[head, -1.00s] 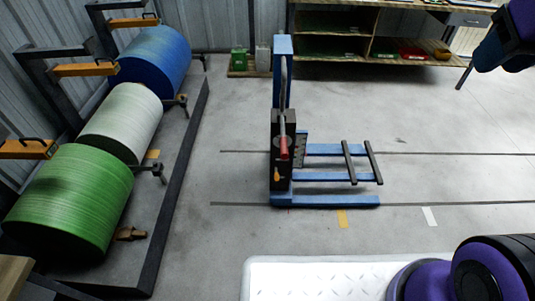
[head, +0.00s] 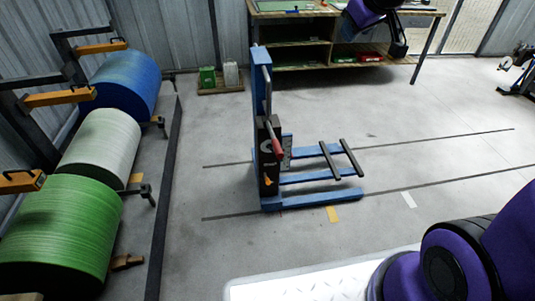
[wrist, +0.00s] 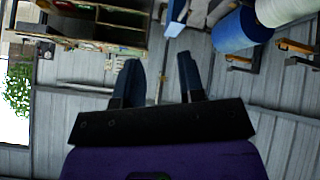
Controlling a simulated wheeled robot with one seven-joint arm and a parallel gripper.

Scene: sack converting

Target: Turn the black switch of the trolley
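The blue trolley (head: 258,110) stands upright on the floor in the middle of the head view, its low forks pointing right. A black housing (head: 268,165) with a red-ended handle (head: 275,140) and a small orange part is on its mast. I cannot make out the black switch clearly against the dark housing. In the wrist view my gripper (wrist: 160,75) is open, with two dark fingers apart and nothing between them. In the head view its dark end shows at the top right, well away from the trolley.
Blue, white and green rolls (head: 98,145) lie on a rack at the left. A wooden shelf bench (head: 292,57) stands behind the trolley. Green and grey boxes sit on a small pallet (head: 222,89). The floor right of the trolley is clear.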

